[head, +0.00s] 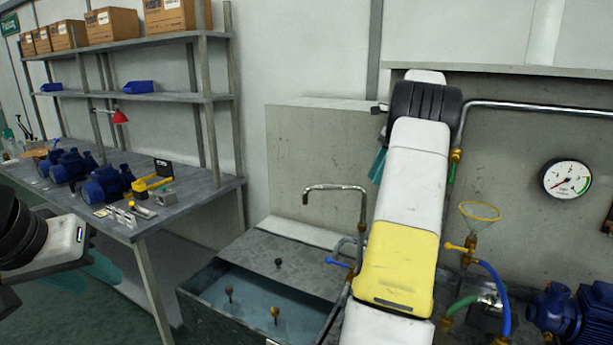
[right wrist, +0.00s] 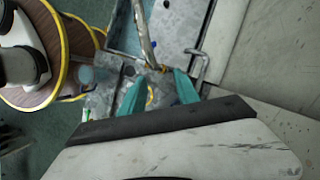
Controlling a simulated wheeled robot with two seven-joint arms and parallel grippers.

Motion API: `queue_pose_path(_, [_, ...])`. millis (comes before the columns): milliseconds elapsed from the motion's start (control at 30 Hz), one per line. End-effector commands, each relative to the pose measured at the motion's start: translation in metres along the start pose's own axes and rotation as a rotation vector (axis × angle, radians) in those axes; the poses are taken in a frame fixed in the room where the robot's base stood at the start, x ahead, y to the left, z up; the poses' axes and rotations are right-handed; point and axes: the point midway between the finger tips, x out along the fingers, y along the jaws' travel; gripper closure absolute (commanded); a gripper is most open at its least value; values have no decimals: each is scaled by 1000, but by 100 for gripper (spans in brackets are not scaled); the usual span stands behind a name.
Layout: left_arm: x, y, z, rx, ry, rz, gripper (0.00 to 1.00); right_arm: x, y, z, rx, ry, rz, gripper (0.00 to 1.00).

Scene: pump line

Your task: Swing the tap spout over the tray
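The chrome tap spout (head: 335,187) points left from its upright pipe in the head view, with its tip bent down. An open grey trough with a bluish inside (head: 195,312) lies below it; I take this as the tray. In the right wrist view the spout (right wrist: 143,32) appears as a metal tube running upward just beyond my fingertips. My right gripper (right wrist: 160,82) has its teal fingers apart near the tube's lower end; contact cannot be told. In the head view my right arm mostly hides this gripper. My left gripper (head: 97,270) is at lower left, away from the tap, its fingers unclear.
A blue-handled valve (head: 338,262) sits below the spout. A brass funnel (head: 480,211), hoses and a blue pump (head: 568,312) stand at right. A pressure gauge (head: 566,179) hangs on the wall. A workbench (head: 190,198) with blue pumps stands at left.

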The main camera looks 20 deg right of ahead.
Motion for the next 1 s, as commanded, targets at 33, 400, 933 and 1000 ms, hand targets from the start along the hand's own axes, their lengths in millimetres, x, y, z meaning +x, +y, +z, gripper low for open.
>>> queue_pose_path(33, [0,0,0,0,0,0,64,0,0,0,0,0,0,62])
queue_pose_path(400, [0,0,0,0,0,0,64,16,7,38,-5,0,2,62])
queue_pose_path(933, [0,0,0,0,0,0,64,54,19,109,0,1,2,62])
queue_pose_path(1000, [0,0,0,0,0,0,64,57,19,109,-1,1,0,62])
